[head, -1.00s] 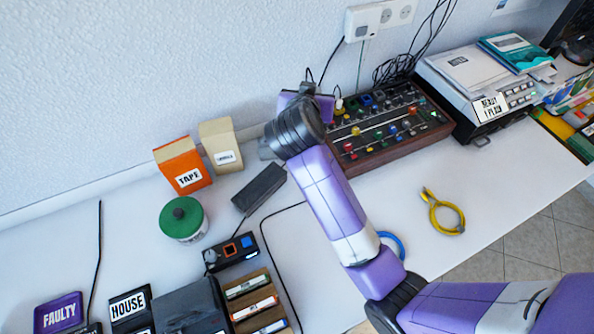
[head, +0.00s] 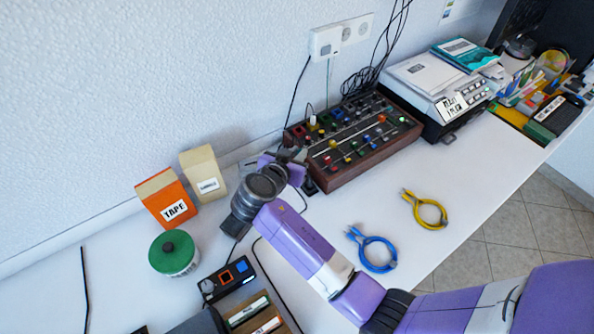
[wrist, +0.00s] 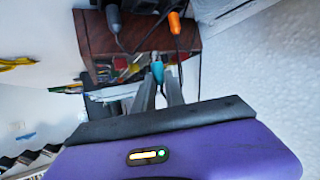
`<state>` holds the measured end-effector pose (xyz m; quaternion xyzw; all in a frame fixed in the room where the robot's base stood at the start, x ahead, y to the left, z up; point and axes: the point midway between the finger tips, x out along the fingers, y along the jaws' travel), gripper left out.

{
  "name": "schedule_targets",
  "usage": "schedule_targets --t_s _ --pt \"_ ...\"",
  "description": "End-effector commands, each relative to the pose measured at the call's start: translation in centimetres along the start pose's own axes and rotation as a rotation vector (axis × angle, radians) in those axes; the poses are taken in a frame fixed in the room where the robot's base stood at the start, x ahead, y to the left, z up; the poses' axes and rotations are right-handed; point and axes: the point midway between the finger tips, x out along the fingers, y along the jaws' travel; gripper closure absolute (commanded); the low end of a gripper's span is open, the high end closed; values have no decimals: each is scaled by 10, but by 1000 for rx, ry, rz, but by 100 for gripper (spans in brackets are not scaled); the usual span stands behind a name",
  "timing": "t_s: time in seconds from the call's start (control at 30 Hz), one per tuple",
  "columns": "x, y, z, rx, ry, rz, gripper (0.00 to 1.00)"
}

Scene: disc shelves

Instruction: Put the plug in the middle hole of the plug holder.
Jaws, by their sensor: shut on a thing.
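My gripper (wrist: 160,84) is shut on a teal plug (wrist: 157,71), which shows at its fingertips in the wrist view. In the head view my gripper (head: 291,158) is left of the synthesizer, and the plug in it cannot be made out. At the top of the wrist view, a dark holder (wrist: 142,5), apparently the plug holder, is cut off by the frame edge. A grey plug (wrist: 113,18) and an orange plug (wrist: 175,22) sit at its two sides, with a gap between them. The held plug is apart from the holder.
The wood-sided synthesizer (head: 355,140) stands beside my gripper, against the wall. An orange tape box (head: 167,198), a beige box (head: 203,173) and a green-lidded jar (head: 173,253) stand to the left. Blue (head: 374,252) and yellow (head: 427,212) cable coils lie on otherwise clear table at right.

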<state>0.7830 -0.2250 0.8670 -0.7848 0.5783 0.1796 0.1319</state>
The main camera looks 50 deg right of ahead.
Motion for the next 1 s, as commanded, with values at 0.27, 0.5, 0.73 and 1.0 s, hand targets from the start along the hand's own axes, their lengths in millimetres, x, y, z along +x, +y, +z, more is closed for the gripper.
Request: schedule_targets --t_s 0.27,0.5,0.73,1.0 --pt "17 0 34 -1 1 0 100" --pt "28 0 59 -4 -1 0 100" --pt "34 0 70 1 1 -1 100" --pt "35 0 73 0 0 -2 100"
